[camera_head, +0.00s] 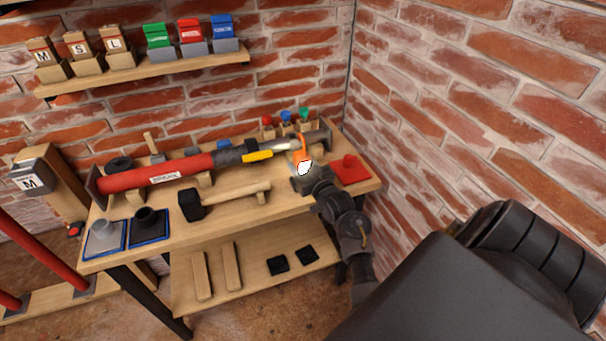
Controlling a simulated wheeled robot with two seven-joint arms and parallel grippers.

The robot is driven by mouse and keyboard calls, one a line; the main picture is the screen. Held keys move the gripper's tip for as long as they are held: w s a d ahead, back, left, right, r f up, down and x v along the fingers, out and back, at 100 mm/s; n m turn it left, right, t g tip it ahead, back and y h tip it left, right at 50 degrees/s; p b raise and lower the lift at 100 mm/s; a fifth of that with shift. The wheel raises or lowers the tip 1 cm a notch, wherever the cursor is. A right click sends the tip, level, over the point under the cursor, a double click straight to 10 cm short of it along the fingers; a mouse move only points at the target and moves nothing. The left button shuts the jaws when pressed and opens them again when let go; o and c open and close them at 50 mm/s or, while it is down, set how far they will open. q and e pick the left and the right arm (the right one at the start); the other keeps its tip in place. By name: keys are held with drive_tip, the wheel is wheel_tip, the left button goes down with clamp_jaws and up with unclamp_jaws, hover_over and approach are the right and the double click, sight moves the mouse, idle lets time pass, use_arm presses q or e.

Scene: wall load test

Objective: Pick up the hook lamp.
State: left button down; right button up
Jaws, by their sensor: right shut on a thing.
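The hook lamp (303,149) shows an orange hook standing up and a bright white glowing part below it, over the right part of the workbench. My right gripper (301,174) is at the lamp's lower end and is shut on it. The gripper hides the lamp's lower part, and I cannot tell whether the lamp touches the bench. My left gripper is not in view.
A red strut (150,175) with a dark and yellow section lies across the workbench (240,211). A mallet (190,205) lies in front. A red pad (350,170) lies right of the gripper. Brick walls (450,110) close off the back and right.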

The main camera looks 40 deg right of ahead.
sight(306, 162)
drive_tip(key=shift+r, duration=0.2)
drive_tip(key=shift+c, duration=0.2)
drive_tip(key=shift+r, duration=0.2)
wheel_tip(306, 162, up, 2)
drive_tip(key=shift+r+b, duration=0.2)
drive_tip(key=shift+b, duration=0.5)
drive_tip(key=s+r, duration=0.1)
drive_tip(key=r, duration=0.1)
drive_tip(key=s+a+r, duration=0.2)
drive_tip(key=s+r, duration=0.1)
drive_tip(key=shift+a+r, duration=0.25)
drive_tip(key=shift+r, duration=0.05)
drive_tip(key=s+a+r+b, duration=0.1)
drive_tip(key=s+a+r, duration=0.35)
drive_tip(key=s, duration=0.35)
drive_tip(key=a+f+n+y, duration=0.2)
drive_tip(key=a+y, duration=0.1)
drive_tip(key=a, duration=1.3)
drive_tip(key=shift+w+a+f, duration=0.15)
drive_tip(key=shift+w+f, duration=0.25)
drive_tip(key=shift+w, duration=0.05)
